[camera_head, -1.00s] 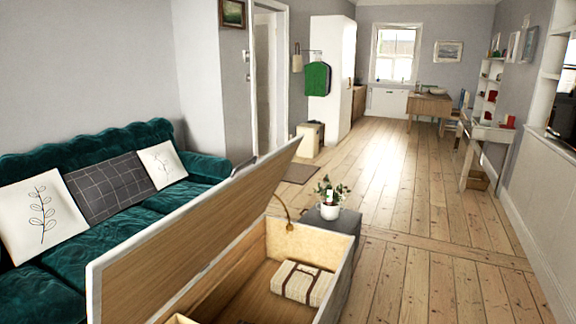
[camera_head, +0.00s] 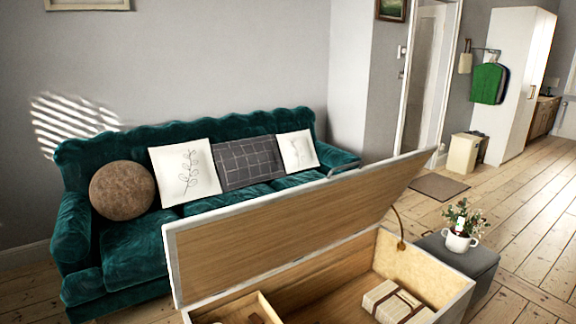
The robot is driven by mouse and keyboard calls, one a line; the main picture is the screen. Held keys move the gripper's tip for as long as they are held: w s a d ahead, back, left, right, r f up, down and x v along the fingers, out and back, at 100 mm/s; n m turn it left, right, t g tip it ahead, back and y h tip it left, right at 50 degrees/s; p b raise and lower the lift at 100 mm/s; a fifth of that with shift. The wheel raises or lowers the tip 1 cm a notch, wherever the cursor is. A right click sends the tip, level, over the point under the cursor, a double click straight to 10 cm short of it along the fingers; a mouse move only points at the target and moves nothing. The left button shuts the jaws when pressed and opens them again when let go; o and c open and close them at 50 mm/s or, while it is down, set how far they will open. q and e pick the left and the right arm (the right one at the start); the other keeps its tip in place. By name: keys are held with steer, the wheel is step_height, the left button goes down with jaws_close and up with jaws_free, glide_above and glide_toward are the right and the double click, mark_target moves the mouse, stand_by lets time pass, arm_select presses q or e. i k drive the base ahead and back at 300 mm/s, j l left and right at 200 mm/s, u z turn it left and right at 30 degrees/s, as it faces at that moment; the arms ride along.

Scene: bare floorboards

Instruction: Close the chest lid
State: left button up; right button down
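The wooden chest (camera_head: 455,301) stands open in front of me at the bottom of the head view. Its lid (camera_head: 290,232) is raised and leans back toward the sofa, with the wood-grained inner face toward me. A curved brass-coloured stay (camera_head: 399,229) shows at the lid's right end. Inside the chest lies a cream bundle with dark straps (camera_head: 396,303), and a small wooden compartment (camera_head: 240,309) is at the left. The chest's near side is cut off by the frame. Neither of my grippers shows.
A green sofa (camera_head: 130,252) with several cushions stands behind the chest. A grey box (camera_head: 470,262) bearing a white potted plant (camera_head: 459,241) stands close to the chest's right end. Floorboards (camera_head: 535,240) are clear at the right.

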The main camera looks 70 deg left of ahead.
mark_target(211, 253)
steer(key=i+u, duration=0.1)
steer(key=u, duration=0.3)
steer(key=i+u, duration=0.15)
steer(key=u, duration=0.3)
steer(key=i+l+u, duration=0.1)
steer(key=u, duration=0.3)
steer(key=l+u, duration=0.15)
steer(key=u, duration=0.25)
steer(key=i+l+u, duration=0.15)
steer(key=u, duration=0.25)
